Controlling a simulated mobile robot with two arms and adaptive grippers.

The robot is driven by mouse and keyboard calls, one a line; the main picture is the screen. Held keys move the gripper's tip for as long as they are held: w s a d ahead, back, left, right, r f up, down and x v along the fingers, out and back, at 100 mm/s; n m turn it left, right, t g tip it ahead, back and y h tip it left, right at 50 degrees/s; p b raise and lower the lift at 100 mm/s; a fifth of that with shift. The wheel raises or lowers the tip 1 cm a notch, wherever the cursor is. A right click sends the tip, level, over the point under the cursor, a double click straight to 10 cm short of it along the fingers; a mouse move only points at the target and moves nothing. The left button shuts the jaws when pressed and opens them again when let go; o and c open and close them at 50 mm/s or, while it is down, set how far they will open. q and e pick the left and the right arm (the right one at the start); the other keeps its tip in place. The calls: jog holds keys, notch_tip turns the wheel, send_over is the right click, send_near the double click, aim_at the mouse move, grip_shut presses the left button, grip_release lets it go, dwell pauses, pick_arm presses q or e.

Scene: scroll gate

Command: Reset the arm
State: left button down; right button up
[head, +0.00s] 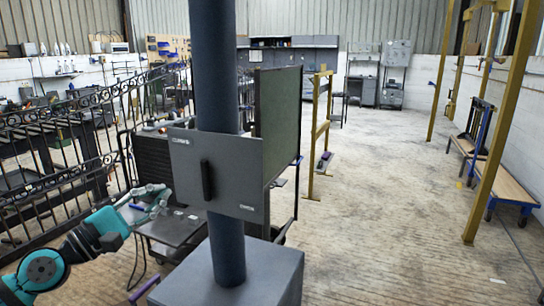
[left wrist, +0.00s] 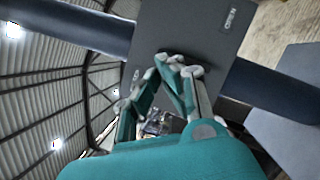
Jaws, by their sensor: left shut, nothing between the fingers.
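My left gripper (head: 160,200) is teal and grey and reaches in from the lower left. Its fingers are shut with nothing between them. In the head view the fingertips are just left of the lower left edge of a dark grey panel (head: 235,165). The panel is on a thick blue-grey post (head: 225,240) and has a black upright handle (head: 207,180). In the left wrist view the fingertips (left wrist: 172,62) come together in front of the panel (left wrist: 190,35); I cannot tell whether they touch it. My right gripper is not in view.
The post stands on a grey block (head: 265,275). A black iron railing (head: 80,160) is at left, and a dark green board (head: 280,115) stands behind the panel. The concrete floor (head: 390,200) at right is open, up to yellow posts (head: 490,150) and a wooden bench (head: 505,180).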

pick_arm(q)
jog(key=s+a+f+m+g+y, duration=0.1)
jog(key=s+f+m+y, duration=0.3)
jog(key=f+m, duration=0.55)
jog(key=s+a+f+m+y, duration=0.15)
jog(key=f+m+y, duration=0.45)
jog(key=m, duration=0.6)
jog(key=s+a+f+m+g+y, duration=0.1)
jog(key=s+f+m+y, duration=0.3)
jog(key=f+m, duration=0.55)
jog(key=s+d+f+n+g+h, duration=0.1)
jog(key=s+d+f+n+g, duration=0.3)
jog(key=s, duration=0.4)
jog(key=s+d+f+n+g+h, duration=0.1)
jog(key=s+d+f+n+g, duration=0.1)
jog(key=s+f+n+g, duration=0.35)
jog(key=s+d+f+n+g+h, duration=0.1)
jog(key=s+d+f+n+g, duration=0.15)
jog(key=s+f, duration=0.5)
notch_tip(320, 180, down, 24)
jog(key=s+p, duration=0.1)
jog(key=s, duration=0.2)
jog(key=s+a+f+g, duration=0.1)
jog(key=s+a+f, duration=0.1)
jog(key=s+f, duration=1.3)
jog(key=shift+s+a+m+g+y+p, duration=0.25)
jog(key=shift+s+m+g+y+p, duration=0.15)
jog(key=shift+s, duration=0.1)
